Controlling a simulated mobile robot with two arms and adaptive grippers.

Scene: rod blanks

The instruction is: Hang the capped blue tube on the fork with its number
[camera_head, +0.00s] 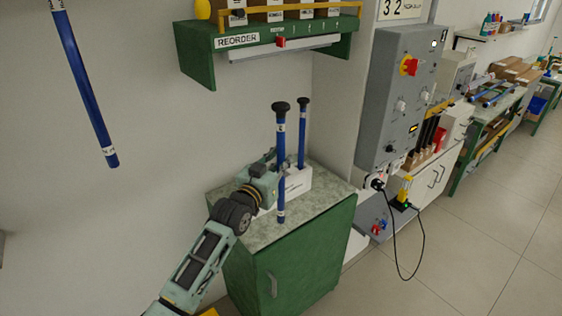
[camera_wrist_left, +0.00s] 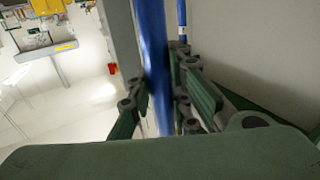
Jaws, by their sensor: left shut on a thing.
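A blue tube with a black cap (camera_head: 281,150) stands upright in front of my left gripper (camera_head: 272,185), above the green cabinet top. In the left wrist view the blue tube (camera_wrist_left: 153,65) runs between the fingers of my left gripper (camera_wrist_left: 160,105), which is shut on it. A second capped blue tube (camera_head: 302,135) stands upright in a white block (camera_head: 297,183) behind it; a blue tube also shows behind the fingers in the left wrist view (camera_wrist_left: 183,15). Another blue tube (camera_head: 84,85) hangs at the upper left. I cannot read the tube numbers. My right gripper is not in view.
A green cabinet (camera_head: 310,255) carries the white block. A green REORDER shelf (camera_head: 255,48) with boxes is above it. A grey control panel (camera_head: 398,95) stands to the right, with a black cable (camera_head: 397,262) hanging down. The floor at right is clear.

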